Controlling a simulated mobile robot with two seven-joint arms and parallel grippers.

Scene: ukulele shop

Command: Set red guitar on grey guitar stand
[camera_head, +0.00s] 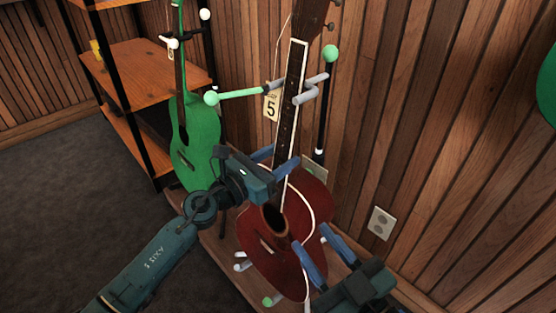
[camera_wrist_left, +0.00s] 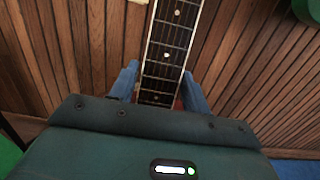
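The red guitar (camera_head: 312,203) stands upright, leaning slightly, its dark neck rising toward the top of the head view. The neck also shows in the left wrist view (camera_wrist_left: 168,45). A stand with grey upper prongs (camera_head: 317,79) is at the neck; whether they touch it is unclear. My left gripper (camera_head: 275,160) is open, its blue fingers on either side of the lower neck, with narrow gaps in the left wrist view (camera_wrist_left: 163,88). My right gripper (camera_head: 324,252) is open, fingers spread at the body's lower right edge; contact there is unclear.
A green guitar (camera_head: 196,135) hangs or stands at left beside wooden shelves (camera_head: 150,70). A tag marked 5 (camera_head: 271,106) and a green-tipped arm (camera_head: 235,94) are near the red guitar's neck. The plank wall (camera_head: 430,120) is close behind. Dark floor (camera_head: 70,180) is clear at left.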

